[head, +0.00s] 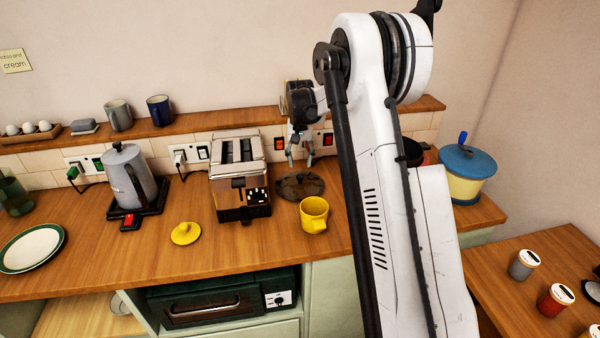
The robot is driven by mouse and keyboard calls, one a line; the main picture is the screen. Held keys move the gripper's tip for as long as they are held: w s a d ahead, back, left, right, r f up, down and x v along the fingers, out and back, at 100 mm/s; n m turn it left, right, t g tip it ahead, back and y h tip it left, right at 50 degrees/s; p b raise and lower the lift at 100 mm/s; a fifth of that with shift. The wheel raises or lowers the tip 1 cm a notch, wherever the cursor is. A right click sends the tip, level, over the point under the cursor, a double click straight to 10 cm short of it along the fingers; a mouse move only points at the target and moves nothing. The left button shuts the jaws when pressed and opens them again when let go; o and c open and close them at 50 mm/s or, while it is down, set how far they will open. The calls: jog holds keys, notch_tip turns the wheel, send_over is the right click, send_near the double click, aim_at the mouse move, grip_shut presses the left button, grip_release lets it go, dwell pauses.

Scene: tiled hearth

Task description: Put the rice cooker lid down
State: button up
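A dark, see-through round lid (300,187) lies flat on the wooden counter, between the toaster and the wall sockets; it looks like the rice cooker lid. My gripper (300,160) hangs just above and behind it, pointing down. Its two fingers are spread apart with nothing visible between them. I cannot tell for sure whether a fingertip touches the lid. A dark and red pot (412,152) is mostly hidden behind my arm; it may be the rice cooker.
A chrome toaster (238,172) stands left of the lid and a yellow mug (314,214) in front of it. A yellow pot with a blue lid (464,185) stands right of my arm.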

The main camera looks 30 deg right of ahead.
aim_at(300, 175)
jog(key=s+a+r+n+t, duration=0.1)
jog(key=s+a+r, duration=0.25)
jog(key=r, duration=0.35)
jog(key=s+a+r+t, duration=0.1)
jog(key=s+a+r, duration=0.25)
jog(key=r, duration=0.45)
jog(key=s+a+r+n+t, duration=0.1)
jog(key=s+a+r, duration=0.2)
jog(key=s, duration=0.3)
jog(key=s+a+r, duration=0.2)
jog(key=s+a, duration=0.1)
jog(key=s, duration=0.2)
jog(key=s+a+f+n+t, duration=0.1)
jog(key=s+a, duration=0.3)
jog(key=s, duration=0.6)
jog(key=s+a+f+n+t, duration=0.2)
jog(key=s+a+f+t, duration=0.1)
jog(key=s, duration=0.8)
jog(key=shift+s+a+f, duration=0.3)
jog(key=shift+a+f, duration=0.05)
jog(key=shift+a, duration=0.1)
